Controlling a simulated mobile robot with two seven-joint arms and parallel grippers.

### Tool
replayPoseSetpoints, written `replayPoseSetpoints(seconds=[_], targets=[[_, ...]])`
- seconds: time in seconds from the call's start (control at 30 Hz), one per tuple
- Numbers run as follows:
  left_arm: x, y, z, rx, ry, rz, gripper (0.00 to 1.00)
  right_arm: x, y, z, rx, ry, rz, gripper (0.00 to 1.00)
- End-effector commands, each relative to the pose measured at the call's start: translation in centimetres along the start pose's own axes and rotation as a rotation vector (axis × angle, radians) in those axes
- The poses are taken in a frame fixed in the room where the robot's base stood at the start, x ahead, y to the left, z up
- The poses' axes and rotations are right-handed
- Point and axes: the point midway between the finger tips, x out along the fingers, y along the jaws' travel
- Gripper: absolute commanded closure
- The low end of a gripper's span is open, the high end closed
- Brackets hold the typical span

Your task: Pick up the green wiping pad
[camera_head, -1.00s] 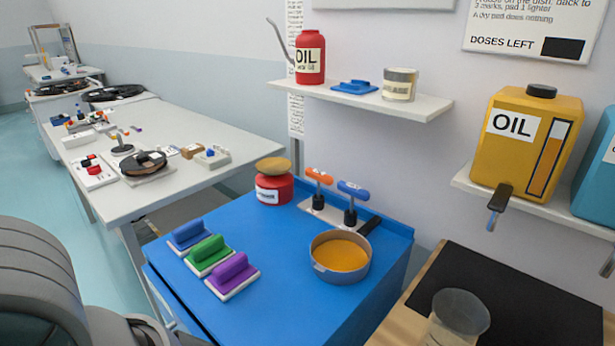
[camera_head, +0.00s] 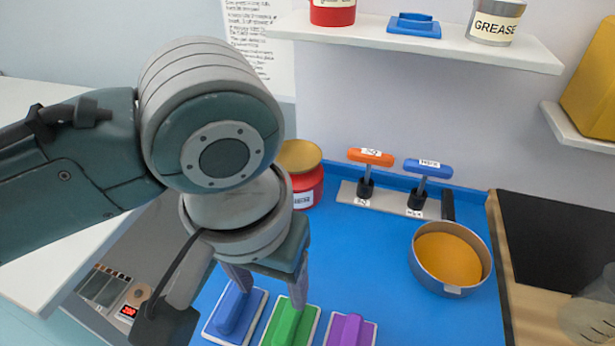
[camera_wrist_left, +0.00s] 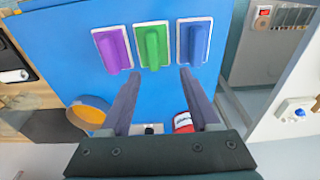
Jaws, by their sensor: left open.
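The green wiping pad (camera_head: 291,325) lies on the blue bench top, between a blue pad (camera_head: 235,312) on its left and a purple pad (camera_head: 350,330) on its right. In the left wrist view the green pad (camera_wrist_left: 153,46) is in the middle, with the purple pad (camera_wrist_left: 113,49) and the blue pad (camera_wrist_left: 193,42) beside it. My left gripper (camera_head: 268,290) is open and empty above the pads. Its fingertips (camera_wrist_left: 160,72) show near the green and blue pads' ends, apart from them as far as I can tell. My right gripper is not in view.
A pan with orange contents (camera_head: 448,259) stands on the blue bench (camera_head: 375,275) at right. A red jar (camera_head: 305,183) and a rack with orange (camera_head: 371,157) and blue handles (camera_head: 428,168) stand at the back. A shelf (camera_head: 470,45) hangs above.

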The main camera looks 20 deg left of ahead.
Motion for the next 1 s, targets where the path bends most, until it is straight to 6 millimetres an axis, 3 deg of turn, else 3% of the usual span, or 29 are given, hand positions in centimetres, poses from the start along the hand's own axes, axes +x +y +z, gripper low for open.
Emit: replayPoseSetpoints(seconds=[0.1, 0.37, 0.6, 0.93, 1.0], targets=[[2.1, 0.0, 0.1, 0.001, -0.003, -0.002, 0.38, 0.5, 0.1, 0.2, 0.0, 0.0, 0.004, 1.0], [4.7, 0.2, 0.2, 0.002, -0.002, -0.001, 0.38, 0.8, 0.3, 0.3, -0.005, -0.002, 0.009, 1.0], [8.4, 0.8, 0.6, 0.002, -0.001, -0.002, 0.38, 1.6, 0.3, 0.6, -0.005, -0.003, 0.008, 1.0], [9.1, 0.8, 0.6, 0.002, 0.001, 0.0, 0.38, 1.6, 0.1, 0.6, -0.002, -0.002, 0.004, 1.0], [9.1, 0.8, 0.6, 0.002, 0.001, 0.0, 0.45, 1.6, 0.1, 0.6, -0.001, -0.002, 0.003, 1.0]])
